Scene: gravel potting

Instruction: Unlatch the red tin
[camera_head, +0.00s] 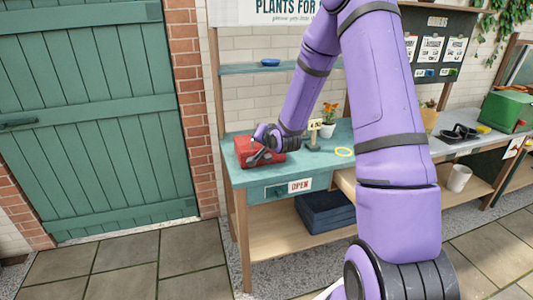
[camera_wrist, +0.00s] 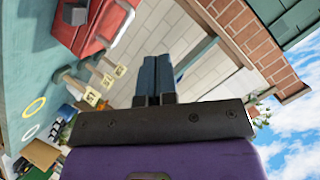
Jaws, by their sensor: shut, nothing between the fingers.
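The red tin (camera_head: 275,158) sits at the left end of the teal bench in the head view. It also shows in the upper left of the wrist view (camera_wrist: 101,28), with a grey metal fitting on its face and a thin light handle or wire beside it. My gripper (camera_head: 256,157) is in front of the tin in the head view and covers part of it. In the wrist view my gripper's two dark blue fingers (camera_wrist: 156,72) are together with nothing between them, apart from the tin. I cannot tell whether the latch is fastened.
The teal bench (camera_head: 230,175) has a potted orange flower (camera_head: 328,122), a yellow ring (camera_head: 344,152) and small tagged posts (camera_head: 314,135) to the right of the tin. A shelf with a blue dish (camera_head: 270,62) hangs above. A green door (camera_head: 90,120) is at left.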

